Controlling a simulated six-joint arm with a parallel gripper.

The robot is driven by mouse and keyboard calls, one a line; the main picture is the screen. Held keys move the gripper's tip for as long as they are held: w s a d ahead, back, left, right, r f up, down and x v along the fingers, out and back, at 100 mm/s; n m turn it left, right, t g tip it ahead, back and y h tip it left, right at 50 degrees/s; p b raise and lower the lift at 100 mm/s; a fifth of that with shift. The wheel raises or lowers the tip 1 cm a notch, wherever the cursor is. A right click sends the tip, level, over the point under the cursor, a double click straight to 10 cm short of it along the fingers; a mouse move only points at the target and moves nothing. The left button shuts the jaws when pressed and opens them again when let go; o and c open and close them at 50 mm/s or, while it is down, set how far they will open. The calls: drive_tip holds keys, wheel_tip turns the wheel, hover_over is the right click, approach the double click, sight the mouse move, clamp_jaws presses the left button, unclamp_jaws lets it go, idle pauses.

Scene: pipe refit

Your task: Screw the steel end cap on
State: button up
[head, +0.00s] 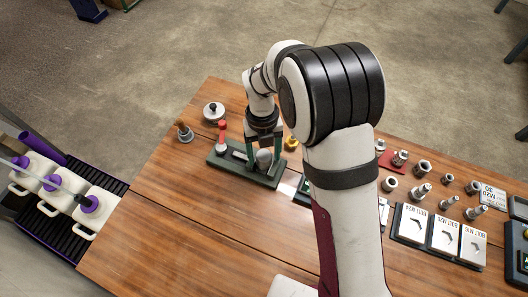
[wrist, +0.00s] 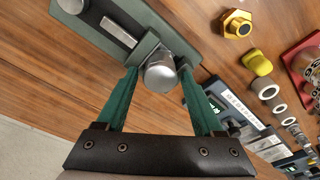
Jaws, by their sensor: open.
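A steel end cap (head: 264,160), a rounded grey cylinder, stands at the right end of a dark green fixture (head: 215,158) on the wooden table. My gripper (head: 264,146) is down at the cap with its two green fingers open. In the wrist view, the cap (wrist: 161,76) sits between the spread fingertips (wrist: 158,70). The right fingertip is very near the cap, and I cannot tell whether it touches. The fixture (wrist: 95,20) also shows there, with a bright metal bar beside the cap. Whatever the cap sits on is hidden beneath it.
A red-topped post (head: 222,128) rises from the fixture's left part. A yellow fitting (head: 291,143) is close right of my gripper. Bolts and labelled cards (head: 444,235) fill the right side.

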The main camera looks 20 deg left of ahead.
drive_tip(key=n, duration=0.5)
drive_tip(key=shift+t, duration=0.3)
drive_tip(key=shift+n, duration=0.3)
drive_tip(key=n, duration=0.3)
drive_tip(key=shift+n+h, duration=0.3)
drive_tip(key=shift+n, duration=0.1)
drive_tip(key=n+t, duration=0.1)
drive_tip(key=n, duration=0.7)
drive_tip(key=shift+w, duration=0.1)
drive_tip(key=shift+n, duration=0.3)
